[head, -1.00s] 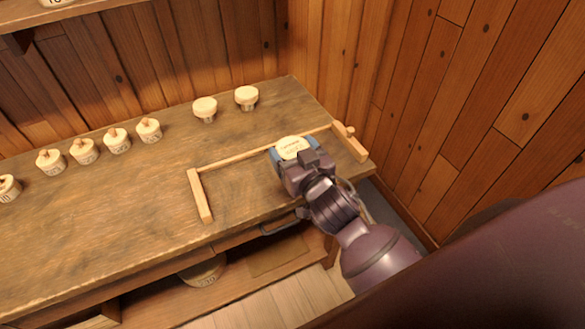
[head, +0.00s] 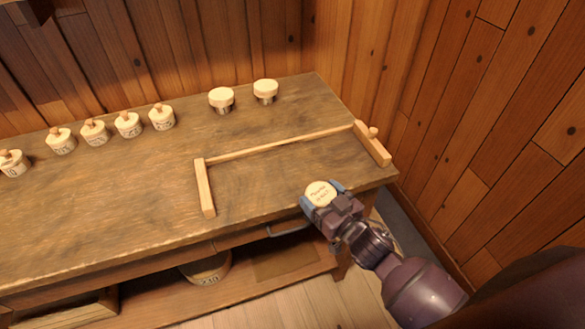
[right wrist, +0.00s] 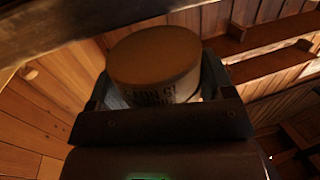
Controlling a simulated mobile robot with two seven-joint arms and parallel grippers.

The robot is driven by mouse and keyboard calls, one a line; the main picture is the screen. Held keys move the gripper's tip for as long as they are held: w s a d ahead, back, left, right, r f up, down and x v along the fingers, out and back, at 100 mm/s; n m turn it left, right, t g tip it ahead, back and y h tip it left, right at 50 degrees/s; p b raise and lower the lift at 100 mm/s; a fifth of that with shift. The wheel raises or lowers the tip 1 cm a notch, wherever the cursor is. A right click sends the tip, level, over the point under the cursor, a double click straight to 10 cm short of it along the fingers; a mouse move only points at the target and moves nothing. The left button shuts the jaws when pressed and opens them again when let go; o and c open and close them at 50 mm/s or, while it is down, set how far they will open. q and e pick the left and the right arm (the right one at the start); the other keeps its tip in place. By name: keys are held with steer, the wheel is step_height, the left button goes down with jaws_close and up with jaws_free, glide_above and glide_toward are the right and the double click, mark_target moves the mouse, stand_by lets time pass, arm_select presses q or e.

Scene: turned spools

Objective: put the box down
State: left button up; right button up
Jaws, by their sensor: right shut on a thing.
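A wooden three-sided frame (head: 280,144) lies on the bench behind the gripper. My left gripper is not in view.
The workbench (head: 120,215) has free room at its left front and inside the frame. Several lidded round boxes with knobs (head: 128,125) stand along the back left. Two pale-topped pieces (head: 221,99) stand at the back. A wooden wall (head: 470,130) closes the right side.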

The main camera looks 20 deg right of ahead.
mark_target(293, 178)
steer(key=x, duration=1.1)
steer(key=shift+w+r, duration=0.25)
steer(key=shift+s+f, duration=0.15)
steer(key=shift+f, duration=0.15)
steer(key=shift+f+b, duration=0.2)
steer(key=shift+b, duration=0.1)
steer(key=o, duration=0.9)
steer(key=shift+r, duration=0.1)
